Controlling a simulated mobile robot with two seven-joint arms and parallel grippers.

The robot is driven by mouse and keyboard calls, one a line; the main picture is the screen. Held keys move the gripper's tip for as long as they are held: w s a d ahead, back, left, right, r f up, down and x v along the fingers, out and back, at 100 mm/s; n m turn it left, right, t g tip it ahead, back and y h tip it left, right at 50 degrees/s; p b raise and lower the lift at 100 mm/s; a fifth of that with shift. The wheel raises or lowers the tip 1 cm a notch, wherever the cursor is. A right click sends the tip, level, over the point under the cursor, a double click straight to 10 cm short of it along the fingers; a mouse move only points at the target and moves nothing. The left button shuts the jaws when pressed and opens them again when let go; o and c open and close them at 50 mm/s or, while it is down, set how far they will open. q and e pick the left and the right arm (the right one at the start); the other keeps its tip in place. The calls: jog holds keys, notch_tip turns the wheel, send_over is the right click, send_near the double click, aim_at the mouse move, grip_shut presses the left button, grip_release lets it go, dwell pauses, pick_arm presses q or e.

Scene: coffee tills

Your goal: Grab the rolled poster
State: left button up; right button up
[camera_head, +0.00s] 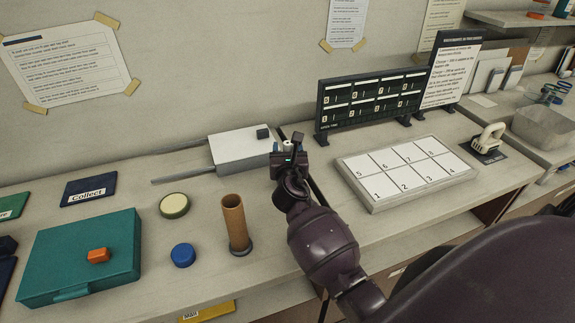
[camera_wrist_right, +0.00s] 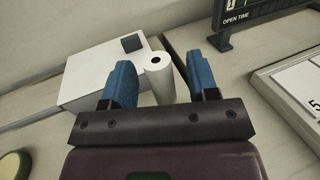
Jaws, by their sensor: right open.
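The rolled poster (camera_wrist_right: 160,84) looks like a white upright roll with a dark hole in its top. In the right wrist view it shows between the two blue fingers of my right gripper (camera_wrist_right: 163,80), a little beyond them. The fingers are open, with gaps on both sides of the roll; I cannot tell how far it reaches between them. In the head view my right gripper (camera_head: 288,150) is at the right end of the white box and mostly hides the roll. The roll's lower part is hidden by the gripper in the wrist view. My left gripper is out of view.
A white box (camera_head: 236,151) stands left of the gripper. A numbered tray (camera_head: 405,208) and a dark board (camera_head: 365,128) are on the right. A brown tube (camera_head: 235,220), a blue lid (camera_head: 182,255), a round tin (camera_head: 174,205) and a teal case (camera_head: 60,255) stand in front and left.

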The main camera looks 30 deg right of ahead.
jog(key=shift+w+d, duration=0.2)
jog(key=shift+c, duration=0.3)
grip_shut()
jog(key=shift+r, duration=0.1)
